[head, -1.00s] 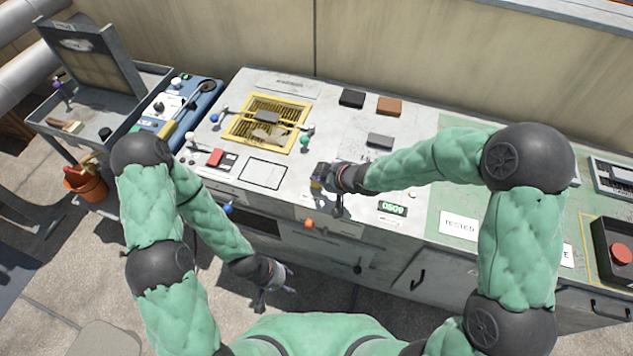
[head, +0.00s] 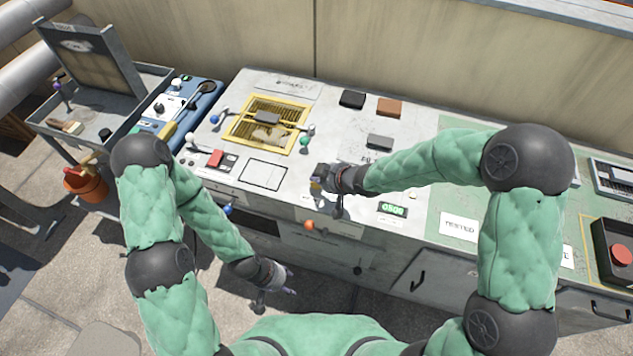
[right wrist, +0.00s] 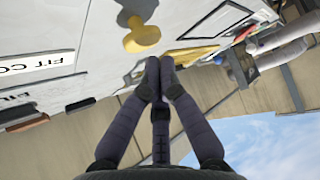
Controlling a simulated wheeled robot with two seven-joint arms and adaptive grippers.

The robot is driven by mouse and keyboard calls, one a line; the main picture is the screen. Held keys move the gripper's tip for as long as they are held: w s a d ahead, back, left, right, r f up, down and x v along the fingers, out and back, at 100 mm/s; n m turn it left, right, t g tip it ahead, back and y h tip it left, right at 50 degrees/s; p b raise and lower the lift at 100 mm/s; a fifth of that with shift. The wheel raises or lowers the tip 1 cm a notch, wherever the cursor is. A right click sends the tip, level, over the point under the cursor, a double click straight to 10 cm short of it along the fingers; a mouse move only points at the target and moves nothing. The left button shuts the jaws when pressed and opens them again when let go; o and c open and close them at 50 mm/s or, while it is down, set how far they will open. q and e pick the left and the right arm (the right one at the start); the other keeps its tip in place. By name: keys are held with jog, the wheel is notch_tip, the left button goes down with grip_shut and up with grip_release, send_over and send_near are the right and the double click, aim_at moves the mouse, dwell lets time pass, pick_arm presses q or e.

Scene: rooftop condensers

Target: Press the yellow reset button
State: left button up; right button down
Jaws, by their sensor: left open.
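The yellow reset button (right wrist: 143,36) shows in the right wrist view as a round yellow head standing out from the pale panel. In the head view only a small yellow patch (head: 316,186) shows beside my right gripper (head: 322,179), which covers most of that spot. In the right wrist view my right gripper (right wrist: 160,66) has its fingertips together and empty, close to the button with a small gap in the picture. Whether they touch in depth I cannot tell. My left gripper (head: 281,290) is open and empty, low in front of the bench.
On the bench (head: 345,125) are a yellow-framed grille (head: 243,132), black, brown and grey blocks, a red switch (head: 214,158) and a green display (head: 392,210). An orange knob (head: 309,225) sits on the front edge. A red button box (head: 620,254) stands far right.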

jog(key=shift+f, duration=0.4)
jog(key=shift+f+b, duration=0.75)
jog(key=shift+b, duration=0.1)
dwell(1.1)
jog(key=shift+r, duration=0.1)
jog(key=shift+r+p, duration=1.1)
jog(key=shift+p, duration=0.1)
notch_tip(320, 180, up, 5)
jog(key=p, duration=0.5)
